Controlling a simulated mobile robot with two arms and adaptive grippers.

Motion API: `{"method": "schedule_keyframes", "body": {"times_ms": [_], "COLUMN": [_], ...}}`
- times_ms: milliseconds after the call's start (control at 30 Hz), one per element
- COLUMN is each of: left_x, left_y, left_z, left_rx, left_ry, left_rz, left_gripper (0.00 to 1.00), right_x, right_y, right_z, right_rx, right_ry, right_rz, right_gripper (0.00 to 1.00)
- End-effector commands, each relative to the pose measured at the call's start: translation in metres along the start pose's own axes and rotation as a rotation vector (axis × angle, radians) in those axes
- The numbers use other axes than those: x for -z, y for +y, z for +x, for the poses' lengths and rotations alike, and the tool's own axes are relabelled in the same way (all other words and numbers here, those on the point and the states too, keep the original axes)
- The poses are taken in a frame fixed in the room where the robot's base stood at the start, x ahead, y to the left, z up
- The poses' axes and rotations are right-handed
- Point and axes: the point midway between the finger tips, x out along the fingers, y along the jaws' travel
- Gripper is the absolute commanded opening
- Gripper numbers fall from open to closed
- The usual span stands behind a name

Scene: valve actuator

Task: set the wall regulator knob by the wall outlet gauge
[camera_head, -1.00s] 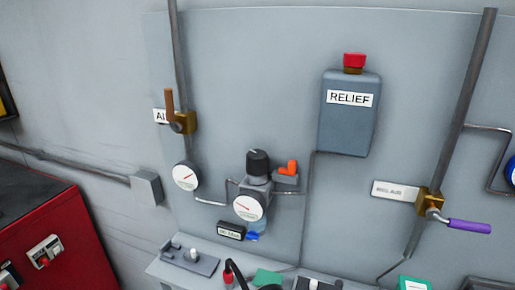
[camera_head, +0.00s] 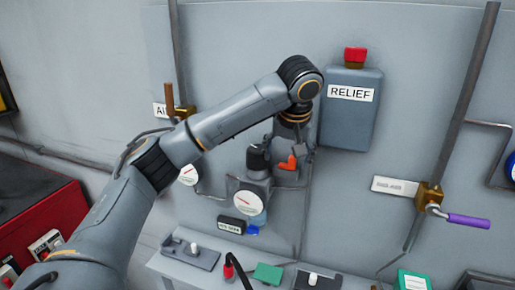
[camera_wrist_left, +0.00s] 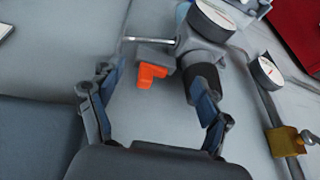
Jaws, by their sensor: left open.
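The black regulator knob (camera_head: 258,158) sits on top of the grey wall regulator, above its round white outlet gauge (camera_head: 248,203). An orange lever (camera_head: 288,162) is just right of the knob. My left gripper (camera_head: 287,150) hangs in front of the regulator, partly hidden by my wrist. In the left wrist view it is open, fingers spread (camera_wrist_left: 157,95). The orange lever (camera_wrist_left: 152,75) shows between the fingers; the black knob (camera_wrist_left: 207,86) is at the right finger, which overlaps it. I cannot tell whether they touch. The outlet gauge (camera_wrist_left: 213,18) is at the top.
A second gauge (camera_head: 188,174) is left of the regulator. A grey RELIEF box (camera_head: 349,125) with a red button is close right of my wrist. A brass valve (camera_head: 429,196) with a purple handle is farther right. A shelf with small items (camera_head: 235,262) lies below.

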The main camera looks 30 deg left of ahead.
Motion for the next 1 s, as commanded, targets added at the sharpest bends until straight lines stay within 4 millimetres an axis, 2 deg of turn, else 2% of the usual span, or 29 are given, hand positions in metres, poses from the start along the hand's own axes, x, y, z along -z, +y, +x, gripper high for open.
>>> {"method": "schedule_keyframes", "body": {"times_ms": [33,200,300,400,567,1000], "left_x": [0.013,0.033,0.037,0.039,0.038,0.038], "left_y": [-0.017,-0.06,-0.076,-0.082,-0.083,-0.082], "left_z": [-0.021,-0.07,-0.087,-0.093,-0.084,-0.019], "left_rx": [0.008,0.015,0.012,0.01,0.011,0.009], "left_ry": [0.01,0.009,0.006,0.002,-0.001,-0.001], "left_rz": [-0.062,-0.233,-0.295,-0.324,-0.327,-0.323], "left_gripper": [0.78,0.78,0.78,0.78,0.78,0.78], "right_x": [0.0,0.0,0.0,0.0,0.0,0.0], "right_y": [0.0,0.0,0.0,0.0,0.0,-0.001], "right_z": [0.0,0.0,0.0,0.0,0.0,-0.002], "right_rx": [0.0,0.0,0.0,0.0,0.0,0.001], "right_ry": [0.0,0.0,0.0,0.0,0.0,0.0], "right_rz": [0.0,0.0,0.0,0.0,0.0,0.0], "right_gripper": [0.0,0.0,0.0,0.0,0.0,0.0]}}
